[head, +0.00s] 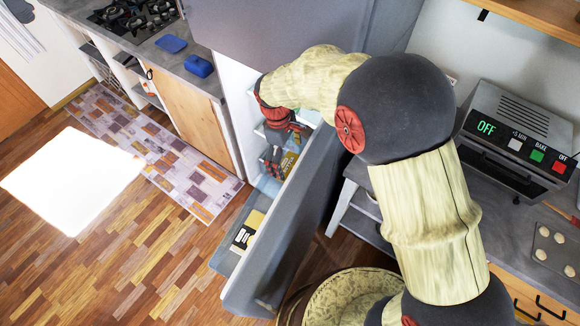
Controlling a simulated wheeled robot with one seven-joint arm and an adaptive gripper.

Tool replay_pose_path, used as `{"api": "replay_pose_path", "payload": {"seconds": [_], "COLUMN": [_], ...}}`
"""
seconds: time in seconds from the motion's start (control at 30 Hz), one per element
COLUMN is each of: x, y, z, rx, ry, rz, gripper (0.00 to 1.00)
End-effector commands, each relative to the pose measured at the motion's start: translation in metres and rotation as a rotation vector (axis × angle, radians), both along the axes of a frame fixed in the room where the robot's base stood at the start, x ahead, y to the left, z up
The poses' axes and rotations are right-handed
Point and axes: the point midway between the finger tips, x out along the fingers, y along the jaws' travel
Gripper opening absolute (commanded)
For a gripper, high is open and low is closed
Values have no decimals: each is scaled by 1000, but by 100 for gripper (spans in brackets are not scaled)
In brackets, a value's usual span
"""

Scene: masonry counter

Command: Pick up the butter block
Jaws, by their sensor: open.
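My gripper (277,158) reaches down into the open fridge, beside the inner side of its door (290,235). Its dark fingers are small in the head view, and they are open. A yellow package (289,162) sits just right of the fingers, partly hidden by them. I cannot tell whether they touch it. A second item (245,232), yellow with white and black parts, lies on the lower door shelf (222,262), nearer the camera and apart from the gripper. I cannot tell for sure which of the two is the butter block. My arm hides part of the fridge interior.
The grey fridge door stands open close to my arm. Left is a counter with a stove (135,14), a blue box (199,65) and a blue cloth (171,44). Right is an oven (515,140) on another counter. A woven basket (335,295) stands below.

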Motion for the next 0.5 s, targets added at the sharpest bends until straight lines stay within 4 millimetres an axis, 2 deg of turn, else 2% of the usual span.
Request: {"api": "replay_pose_path", "payload": {"seconds": [0.2,0.5], "x": [-1,-1], "y": [-3,-3], "z": [-24,-27], "rx": [0,1], "ry": [0,-1], "rz": [0,0], "gripper": [97,95]}}
